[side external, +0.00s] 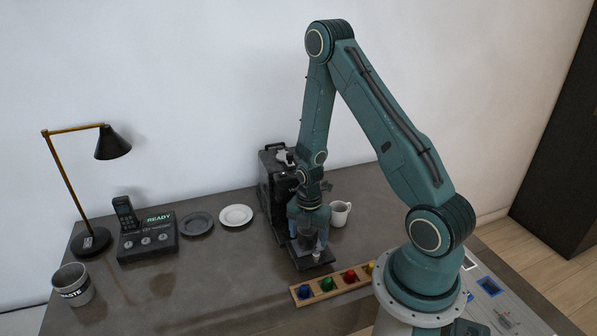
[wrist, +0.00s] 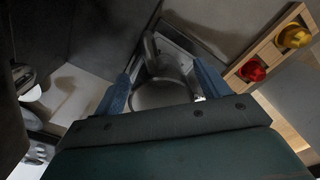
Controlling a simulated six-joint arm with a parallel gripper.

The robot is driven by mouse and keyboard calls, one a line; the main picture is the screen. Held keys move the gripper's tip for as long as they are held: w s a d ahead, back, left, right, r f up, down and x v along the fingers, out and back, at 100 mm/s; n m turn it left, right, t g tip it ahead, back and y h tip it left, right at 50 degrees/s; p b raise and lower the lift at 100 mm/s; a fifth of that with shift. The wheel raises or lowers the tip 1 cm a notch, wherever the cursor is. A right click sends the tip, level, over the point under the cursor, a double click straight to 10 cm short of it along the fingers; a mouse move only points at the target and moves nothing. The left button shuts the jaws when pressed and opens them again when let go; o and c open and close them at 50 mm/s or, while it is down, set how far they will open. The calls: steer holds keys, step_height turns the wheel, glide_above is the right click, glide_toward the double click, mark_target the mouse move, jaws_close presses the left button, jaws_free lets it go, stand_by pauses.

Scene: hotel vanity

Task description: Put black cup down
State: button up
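The black cup (wrist: 160,94) is between the two blue fingers of my gripper (wrist: 163,70) in the wrist view, with its open rim toward the camera and its handle pointing away. The fingers appear closed against its sides. In the side view my gripper (side external: 308,222) points down at the front of the black coffee machine (side external: 273,190), with the dark cup (side external: 306,240) between its fingers over the machine's drip tray (side external: 312,262). I cannot tell whether the cup's base touches the tray.
A white mug (side external: 340,213) stands right of the machine. A white saucer (side external: 236,215), a dark saucer (side external: 196,224), a phone (side external: 147,240), a lamp (side external: 112,143) and a waste cup (side external: 73,284) are left.

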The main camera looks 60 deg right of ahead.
steer(key=shift+r, duration=0.15)
step_height(320, 180, up, 12)
stand_by(1.1)
stand_by(0.6)
steer(key=s+a+r+m+t, duration=0.1)
steer(key=a+r+m, duration=0.3)
steer(key=r, duration=0.3)
steer(key=a+r+m+t, duration=0.2)
steer(key=a+r+m, duration=0.2)
steer(key=r, duration=0.4)
steer(key=s+a+r+m+t, duration=0.2)
steer(key=s+a+r+m, duration=0.5)
steer(key=s+r+m, duration=0.2)
steer(key=shift+s+a+m+t, duration=0.3)
steer(key=shift+s+a+m, duration=0.15)
steer(key=shift+s, duration=0.3)
